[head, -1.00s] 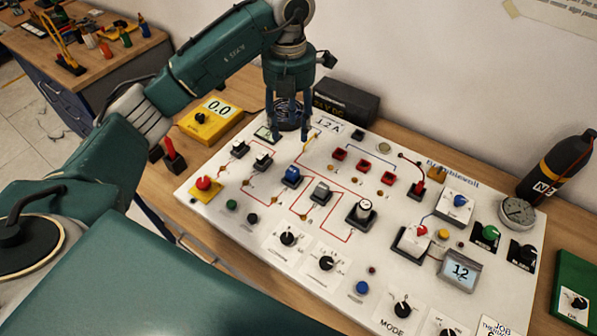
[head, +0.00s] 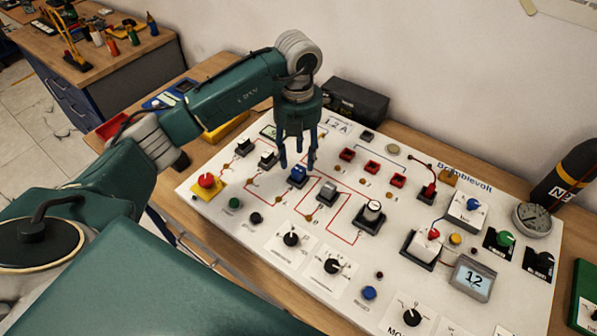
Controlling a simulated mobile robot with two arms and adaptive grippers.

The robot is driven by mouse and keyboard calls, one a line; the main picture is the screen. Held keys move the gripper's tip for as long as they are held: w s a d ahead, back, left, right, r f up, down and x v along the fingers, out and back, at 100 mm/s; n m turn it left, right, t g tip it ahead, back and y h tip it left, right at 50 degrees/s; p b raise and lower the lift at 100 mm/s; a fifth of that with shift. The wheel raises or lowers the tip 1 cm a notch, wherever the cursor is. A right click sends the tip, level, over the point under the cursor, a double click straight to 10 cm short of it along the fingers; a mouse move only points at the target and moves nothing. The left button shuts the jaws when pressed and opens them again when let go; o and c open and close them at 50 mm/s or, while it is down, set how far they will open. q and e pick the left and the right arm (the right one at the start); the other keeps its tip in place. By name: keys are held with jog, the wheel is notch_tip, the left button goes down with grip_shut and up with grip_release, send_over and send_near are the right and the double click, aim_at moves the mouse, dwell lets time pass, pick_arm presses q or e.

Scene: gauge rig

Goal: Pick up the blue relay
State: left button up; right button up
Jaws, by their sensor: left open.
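The blue relay (head: 298,175) is a small blue block standing on the white panel (head: 290,222), left of the panel's middle. My left gripper (head: 298,165) points straight down over the relay, its fingers open, one on either side of the relay in the picture. I cannot tell whether the fingertips touch it or the panel. My right gripper is not in view.
A grey block (head: 326,191) and a silver knob (head: 372,211) stand right of the relay. White-topped parts (head: 268,158) stand to its left, with a red button (head: 206,181) beyond. A black box (head: 355,103) stands behind the panel.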

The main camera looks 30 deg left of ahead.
aim_at(298, 170)
pick_arm(q)
notch_tip(298, 170, down, 4)
jog(key=shift+r+p, duration=0.2)
jog(key=shift+p, duration=0.9)
jog(key=shift+a+f, duration=0.1)
jog(key=shift+f, duration=0.55)
grip_shut()
